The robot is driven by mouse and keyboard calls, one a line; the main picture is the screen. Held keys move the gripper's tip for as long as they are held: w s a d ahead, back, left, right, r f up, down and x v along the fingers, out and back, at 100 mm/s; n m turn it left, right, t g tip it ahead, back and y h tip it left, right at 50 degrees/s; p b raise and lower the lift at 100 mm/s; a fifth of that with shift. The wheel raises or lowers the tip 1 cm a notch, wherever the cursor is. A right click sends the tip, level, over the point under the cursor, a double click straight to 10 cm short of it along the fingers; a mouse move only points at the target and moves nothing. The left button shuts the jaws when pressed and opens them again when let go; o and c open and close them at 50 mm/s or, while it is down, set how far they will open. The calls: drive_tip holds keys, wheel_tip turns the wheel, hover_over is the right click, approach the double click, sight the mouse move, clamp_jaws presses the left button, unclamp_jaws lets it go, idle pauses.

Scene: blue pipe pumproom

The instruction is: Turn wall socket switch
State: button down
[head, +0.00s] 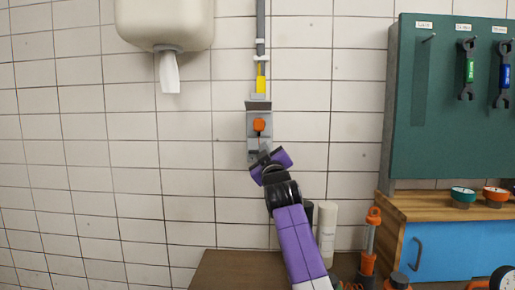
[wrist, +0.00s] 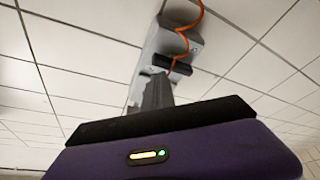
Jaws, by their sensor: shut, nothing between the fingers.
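The wall socket (head: 252,126) is a grey box on the white tiled wall, under a grey conduit. An orange round part (head: 259,125) sits on its front. In the wrist view the grey socket (wrist: 178,35) shows at the top centre, with an orange cord across it and a dark bar beside it. My gripper (head: 256,155) is shut and empty, just below the orange part at the socket's lower portion. In the wrist view its grey fingers (wrist: 157,92) point up toward the socket; I cannot tell whether they touch it. The switch itself is not clearly visible.
A yellow part (head: 261,80) is on the conduit above the socket. A paper dispenser (head: 166,22) hangs at upper left. A green tool board (head: 450,110) is at right, above a wooden bench (head: 425,206). Bottles and an orange-topped tool (head: 370,240) stand below, right of my arm.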

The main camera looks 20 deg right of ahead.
drive_tip(key=shift+d+f, duration=0.1)
drive_tip(key=shift+f, duration=0.2)
drive_tip(key=v, duration=0.8)
drive_tip(key=shift+s+r+b, duration=0.15)
drive_tip(key=shift+r+b, duration=0.1)
drive_tip(key=shift+b, duration=0.15)
drive_tip(key=shift+a+r, duration=0.1)
drive_tip(key=shift+a, duration=0.15)
